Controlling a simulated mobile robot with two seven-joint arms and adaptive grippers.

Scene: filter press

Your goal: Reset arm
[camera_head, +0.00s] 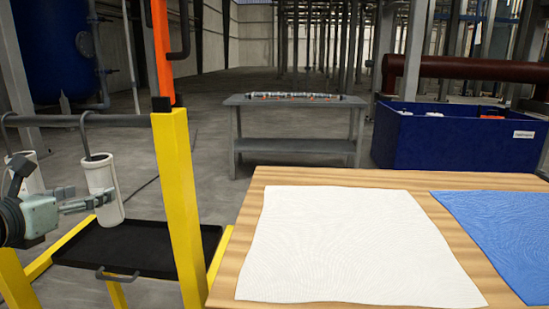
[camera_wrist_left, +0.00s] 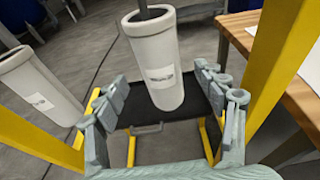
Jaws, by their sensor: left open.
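My left gripper (camera_head: 88,203) comes in from the left edge in the head view, with its fingers pointing right. In the left wrist view its two fingers (camera_wrist_left: 162,92) are spread wide apart, and it is open. A white cylinder (camera_wrist_left: 158,65) with a label hangs upright on a dark rod. It shows between the fingers in the wrist view, and nothing shows the fingers closed on it. In the head view the same cylinder (camera_head: 102,180) stands at the fingertips; I cannot tell whether they touch. My right gripper is in neither view.
A second white cylinder (camera_wrist_left: 40,85) hangs to the left. A black tray (camera_head: 135,260) lies below, beside a yellow post (camera_head: 178,200). A wooden table (camera_head: 233,240) holds white (camera_head: 350,245) and blue cloths (camera_head: 500,225). A grey bench (camera_head: 293,145) and blue bin (camera_head: 440,140) stand behind.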

